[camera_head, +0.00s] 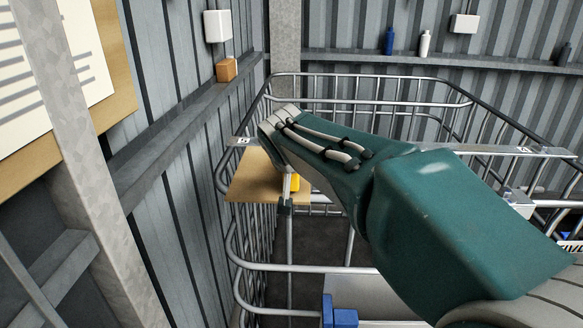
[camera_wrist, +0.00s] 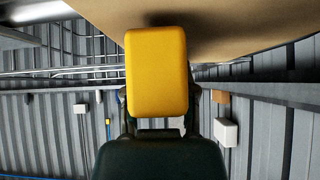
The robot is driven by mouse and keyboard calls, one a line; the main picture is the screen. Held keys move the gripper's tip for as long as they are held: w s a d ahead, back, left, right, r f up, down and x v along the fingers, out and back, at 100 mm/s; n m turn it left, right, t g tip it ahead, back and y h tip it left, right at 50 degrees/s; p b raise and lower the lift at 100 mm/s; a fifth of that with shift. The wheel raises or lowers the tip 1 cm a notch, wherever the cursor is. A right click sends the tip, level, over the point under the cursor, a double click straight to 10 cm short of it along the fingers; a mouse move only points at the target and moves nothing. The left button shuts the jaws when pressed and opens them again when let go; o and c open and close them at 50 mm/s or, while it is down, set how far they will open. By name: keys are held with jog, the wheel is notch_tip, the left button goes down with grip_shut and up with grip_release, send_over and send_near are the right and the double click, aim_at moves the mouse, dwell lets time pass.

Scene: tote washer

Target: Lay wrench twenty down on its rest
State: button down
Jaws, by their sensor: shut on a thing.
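My gripper (camera_wrist: 156,103) is shut on a yellow, rounded block-shaped piece (camera_wrist: 156,75), which fills the middle of the wrist view. A bit of this yellow piece also shows below my arm's end in the head view (camera_head: 295,183). No jaw or shaft of a wrench shows, and I cannot tell whether the yellow piece is part of wrench twenty. A tan flat board (camera_head: 252,181) lies at the cage's left side, close by my gripper; touching or apart cannot be told. No rest can be made out for certain. My arm hides much of the middle.
A metal wire cage (camera_head: 330,268) surrounds the area below my arm. A flat grey bar with small labels (camera_head: 478,149) crosses it. An orange block (camera_head: 226,70) sits on the left wall ledge. A blue block (camera_head: 345,318) is at the bottom. Bottles (camera_head: 424,43) stand on the back ledge.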

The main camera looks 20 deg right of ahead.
jog(key=shift+f, duration=0.3)
jog(key=shift+c, duration=1.6)
grip_release()
jog(key=o, duration=0.3)
